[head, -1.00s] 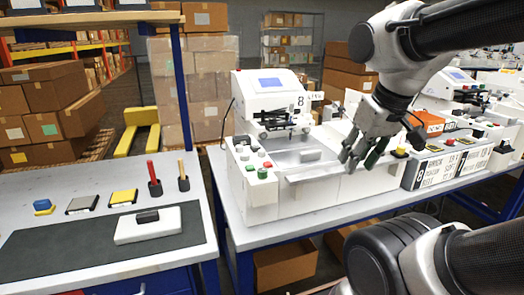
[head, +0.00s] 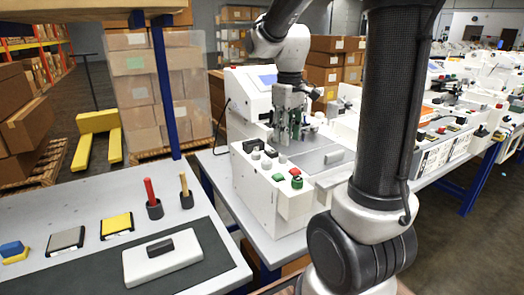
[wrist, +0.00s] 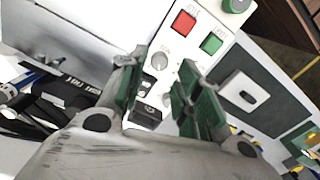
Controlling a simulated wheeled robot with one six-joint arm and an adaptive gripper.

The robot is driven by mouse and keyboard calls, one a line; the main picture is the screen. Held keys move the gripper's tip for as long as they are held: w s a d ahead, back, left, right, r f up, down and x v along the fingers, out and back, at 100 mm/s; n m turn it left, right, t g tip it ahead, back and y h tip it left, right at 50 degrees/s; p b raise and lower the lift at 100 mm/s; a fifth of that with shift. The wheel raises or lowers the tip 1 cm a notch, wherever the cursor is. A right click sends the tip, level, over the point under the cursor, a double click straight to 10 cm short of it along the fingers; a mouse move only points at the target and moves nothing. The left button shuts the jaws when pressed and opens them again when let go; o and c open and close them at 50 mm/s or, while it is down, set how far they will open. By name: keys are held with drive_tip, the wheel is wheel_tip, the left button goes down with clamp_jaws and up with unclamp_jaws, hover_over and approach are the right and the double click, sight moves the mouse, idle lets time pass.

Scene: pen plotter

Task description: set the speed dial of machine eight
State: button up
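The white machine (head: 243,188) stands on the middle table. Its control panel has several knobs, a red button (head: 295,171) and a green button (head: 297,183). In the wrist view the panel shows the red button (wrist: 183,22), the green button (wrist: 211,42) and a round grey dial (wrist: 159,62) with a label too small to read. I cannot tell which knob is the speed dial. My gripper (head: 290,136) is above the back part of the panel, fingers pointing down. In the wrist view its green-padded fingers (wrist: 158,80) are apart with nothing held, and the grey dial shows between and beyond their tips.
A left workbench holds a dark mat (head: 70,276), a white block (head: 162,262), a red-handled tool (head: 151,195) and a yellow pad (head: 117,226). More machines (head: 440,130) stand at right. A blue post (head: 167,100) rises between bench and machine. My arm covers part of the table.

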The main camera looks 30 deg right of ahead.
sight(283, 156)
drive_tip(key=shift+w+a+r+n, duration=0.3)
drive_tip(key=shift+w+r, duration=0.1)
drive_tip(key=shift+w, duration=0.1)
drive_tip(key=shift+s+n, duration=0.1)
drive_tip(key=shift+n, duration=0.3)
drive_tip(key=shift+f, duration=0.2)
wheel_tip(283, 156, down, 7)
drive_tip(key=shift+f, duration=0.2)
clamp_jaws()
